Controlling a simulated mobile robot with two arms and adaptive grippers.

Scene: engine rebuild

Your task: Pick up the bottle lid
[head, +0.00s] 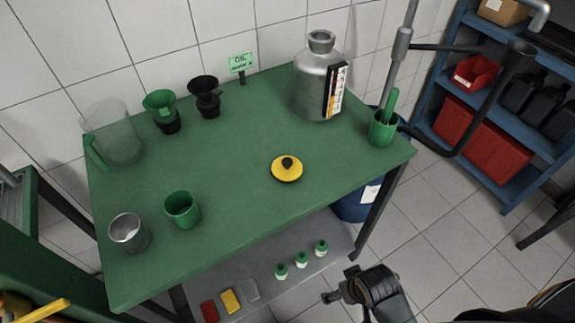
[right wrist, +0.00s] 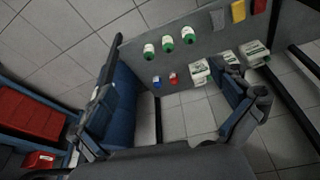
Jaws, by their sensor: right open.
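The yellow lid (head: 287,174) with a black knob lies flat on the green table (head: 230,150), right of its middle. A silver metal bottle (head: 310,85) with an open-looking neck stands behind it near the wall. My right gripper (head: 338,286) is open and empty, in front of the table and below and right of the lid, apart from it. In the right wrist view my right gripper's fingers (right wrist: 168,95) are spread with nothing between them, and the lid does not show. My left gripper is not in view.
A green cup (head: 182,210), a metal cup (head: 128,235), a clear jug (head: 118,140) and two funnels stand on the table's left side. A green container (head: 383,130) stands at its right corner. A lower shelf (head: 262,268) holds small bottles. The tabletop around the lid is clear.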

